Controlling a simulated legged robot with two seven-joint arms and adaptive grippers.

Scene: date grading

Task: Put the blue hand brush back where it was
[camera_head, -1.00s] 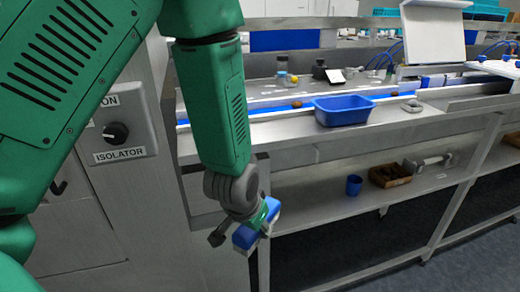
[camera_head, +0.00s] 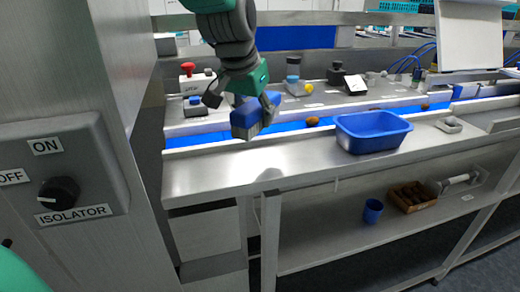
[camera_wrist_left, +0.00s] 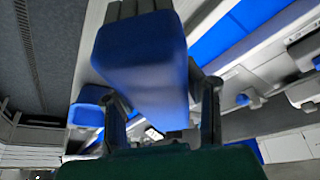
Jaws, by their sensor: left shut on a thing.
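The blue hand brush (camera_head: 254,115) is held in my left gripper (camera_head: 252,102), above the front part of the steel bench (camera_head: 225,172). Its blue back is up and its grey bristles face down, slightly tilted. In the left wrist view the blue brush (camera_wrist_left: 145,50) fills the space between the two dark fingers (camera_wrist_left: 160,115), which are shut on it. The brush is apart from the bench, with a soft shadow on the steel below. My right gripper is not in view.
A blue tub (camera_head: 371,132) stands on the bench to the right. A blue conveyor belt (camera_head: 290,126) with several dates runs behind. A red-button box (camera_head: 196,80) stands at the back. A blue cup (camera_head: 373,211) and brown crate (camera_head: 412,197) are on the lower shelf. An isolator panel (camera_head: 62,178) is at left.

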